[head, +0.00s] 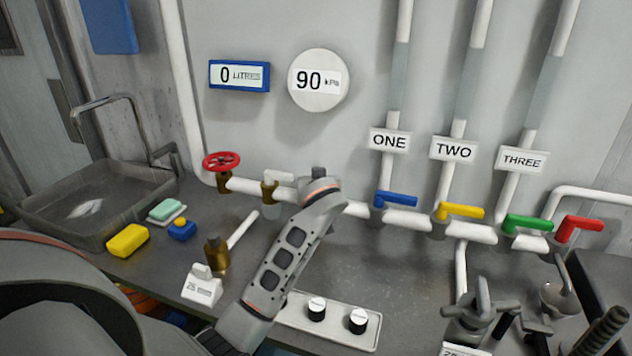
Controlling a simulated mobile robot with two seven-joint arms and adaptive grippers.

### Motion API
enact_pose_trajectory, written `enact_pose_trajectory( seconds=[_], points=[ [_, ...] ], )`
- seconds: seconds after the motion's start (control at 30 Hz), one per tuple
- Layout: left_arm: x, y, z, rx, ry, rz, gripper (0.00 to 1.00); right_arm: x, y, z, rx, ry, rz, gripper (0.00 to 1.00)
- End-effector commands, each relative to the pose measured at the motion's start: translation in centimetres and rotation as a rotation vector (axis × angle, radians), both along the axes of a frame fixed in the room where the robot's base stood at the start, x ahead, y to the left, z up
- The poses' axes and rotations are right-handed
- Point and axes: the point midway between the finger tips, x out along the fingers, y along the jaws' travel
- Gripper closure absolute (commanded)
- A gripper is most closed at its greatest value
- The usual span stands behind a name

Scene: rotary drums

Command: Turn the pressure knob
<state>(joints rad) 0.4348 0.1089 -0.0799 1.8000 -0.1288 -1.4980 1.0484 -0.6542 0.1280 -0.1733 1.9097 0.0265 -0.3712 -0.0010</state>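Two black knobs with white tops stand on a pale panel (338,325) at the front of the counter: a left knob (316,309) and a right knob (358,321). No label naming either as the pressure knob is readable. A round white pressure gauge (318,80) on the wall reads 90 kPa. My grey arm link rises from the lower left beside the panel, to the left of both knobs, and covers part of the panel's left side. No fingertips of my left or right gripper can be made out.
A blue display (239,76) reads 0 litres. A red handwheel (221,161) and blue (396,199), yellow (461,211), green (528,223) and red (580,228) levers sit along the white pipes. A sink (60,208) is at left; a metal fitting (478,310) stands right of the panel.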

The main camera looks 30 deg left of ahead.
Motion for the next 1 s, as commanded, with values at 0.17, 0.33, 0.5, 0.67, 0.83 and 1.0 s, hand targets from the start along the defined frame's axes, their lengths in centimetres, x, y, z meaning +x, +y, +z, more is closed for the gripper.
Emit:
enact_pose_trajectory(
  seconds=[0.17,0.33,0.5,0.67,0.83,1.0],
  points=[
    [-0.05,-0.06,-0.41,-0.001,0.008,0.016,0.9,0.0,0.04,0.0,0.001,0.0,-0.002,0.6],
    [-0.06,-0.05,-0.42,-0.001,0.009,0.016,0.9,0.03,0.15,0.01,0.004,0.001,-0.006,0.6],
    [-0.06,-0.03,-0.45,-0.001,0.009,0.016,0.9,0.06,0.25,0.04,0.009,0.0,-0.009,0.6],
    [-0.05,-0.02,-0.36,-0.001,0.007,0.017,0.51,0.06,0.29,0.05,0.01,0.0,-0.011,0.6],
    [-0.03,0.0,-0.21,0.0,0.005,0.016,0.51,0.06,0.27,0.05,0.01,0.0,-0.011,0.6],
    [-0.31,-0.31,-0.03,-0.002,0.003,0.016,0.51,-0.17,0.02,-0.14,0.002,0.004,-0.006,0.6]
  ],
)
